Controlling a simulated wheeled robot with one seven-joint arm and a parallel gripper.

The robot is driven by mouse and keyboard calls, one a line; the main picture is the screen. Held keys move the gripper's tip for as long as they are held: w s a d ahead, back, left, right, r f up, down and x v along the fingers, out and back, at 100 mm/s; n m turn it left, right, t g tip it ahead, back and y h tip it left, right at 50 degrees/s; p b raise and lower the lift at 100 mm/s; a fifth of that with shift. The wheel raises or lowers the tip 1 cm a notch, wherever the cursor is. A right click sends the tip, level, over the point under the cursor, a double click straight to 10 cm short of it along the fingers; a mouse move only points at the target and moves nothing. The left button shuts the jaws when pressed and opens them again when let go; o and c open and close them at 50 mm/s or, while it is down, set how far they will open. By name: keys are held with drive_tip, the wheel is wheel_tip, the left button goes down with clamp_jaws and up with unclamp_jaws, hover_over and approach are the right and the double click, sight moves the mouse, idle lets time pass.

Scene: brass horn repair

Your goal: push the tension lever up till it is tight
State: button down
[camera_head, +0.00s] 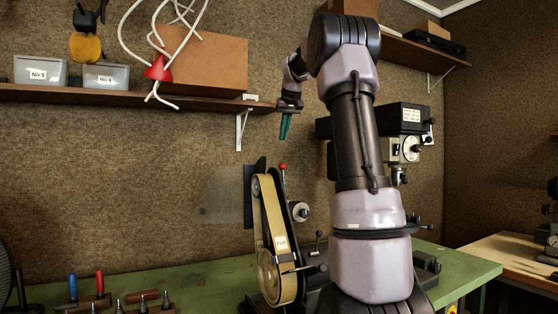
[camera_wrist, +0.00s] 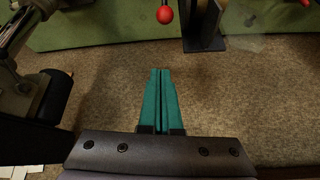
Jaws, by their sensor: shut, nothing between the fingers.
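The tension lever is a thin rod with a red ball knob (camera_head: 283,166), standing up at the top of the belt grinder (camera_head: 278,240) in the head view. The red knob (camera_wrist: 164,15) also shows at the top of the wrist view, ahead of my fingertips and apart from them. My gripper (camera_head: 285,128) has green fingers pointing down, above the knob in the head view. In the wrist view the fingers (camera_wrist: 161,72) are together and hold nothing. Most of the lever's rod is hidden or too small to make out in the wrist view.
The grinder stands on a green bench (camera_head: 200,283) with several hand tools at the left. A drill press (camera_head: 405,145) stands behind my arm at the right. A wall shelf (camera_head: 110,96) with boxes and hanging white tubing (camera_head: 160,30) is at the upper left.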

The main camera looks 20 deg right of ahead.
drive_tip(key=shift+f, duration=0.1)
drive_tip(key=a+x, duration=0.1)
drive_tip(key=x, duration=0.9)
drive_tip(key=s, duration=0.3)
drive_tip(key=shift+s+d+f, duration=0.15)
drive_tip(key=shift+s+f, duration=0.15)
drive_tip(key=shift+s, duration=0.1)
drive_tip(key=shift+s, duration=0.15)
drive_tip(key=shift+s+r+t, duration=0.1)
drive_tip(key=shift+s+t, duration=0.3)
drive_tip(key=shift+s, duration=0.05)
